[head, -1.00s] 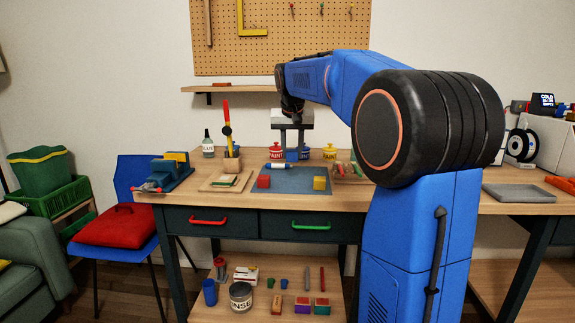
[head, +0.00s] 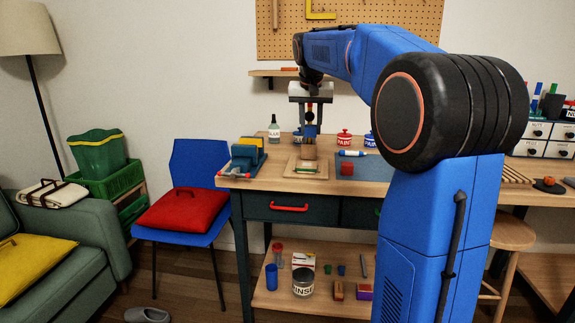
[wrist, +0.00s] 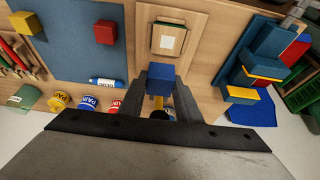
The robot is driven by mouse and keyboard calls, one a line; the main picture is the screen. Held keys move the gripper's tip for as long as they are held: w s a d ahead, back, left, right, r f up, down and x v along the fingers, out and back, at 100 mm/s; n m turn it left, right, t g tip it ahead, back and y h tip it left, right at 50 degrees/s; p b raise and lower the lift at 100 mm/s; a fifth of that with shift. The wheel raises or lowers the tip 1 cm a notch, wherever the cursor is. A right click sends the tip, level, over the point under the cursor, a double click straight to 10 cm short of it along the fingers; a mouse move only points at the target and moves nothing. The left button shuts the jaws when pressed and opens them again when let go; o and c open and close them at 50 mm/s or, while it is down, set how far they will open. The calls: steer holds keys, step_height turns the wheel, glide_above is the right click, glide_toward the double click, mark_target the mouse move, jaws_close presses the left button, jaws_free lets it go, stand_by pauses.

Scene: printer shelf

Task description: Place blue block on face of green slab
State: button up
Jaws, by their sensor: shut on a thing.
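The blue block (wrist: 161,76) is held between the fingertips of my gripper (wrist: 161,84) in the wrist view. In the head view the gripper (head: 310,122) hangs above the workbench with the blue block (head: 310,132) at its tips. The green slab (wrist: 169,29) lies on a pale wooden board (wrist: 153,49). A whitish patch covers the slab's middle, and green shows at its edge. In the head view the slab (head: 306,169) is small and lies below the gripper. The block is apart from the slab, up in the air.
A blue mat (head: 362,172) with a red block (head: 339,154) lies right of the board. In the wrist view a yellow block (wrist: 28,22) is also on the mat. A blue vise (head: 246,157) stands at the left. Paint jars (head: 344,138) stand behind.

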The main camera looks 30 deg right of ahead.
mark_target(307, 134)
steer(key=f, duration=0.3)
steer(key=a+f, duration=0.1)
steer(key=f, duration=0.1)
steer(key=shift+w+f, duration=0.1)
steer(key=shift+w, duration=0.15)
steer(key=shift+d+f, duration=0.1)
steer(key=shift+f, duration=2.25)
steer(key=shift+f, duration=0.1)
steer(key=o, duration=1)
steer(key=v, duration=1.2)
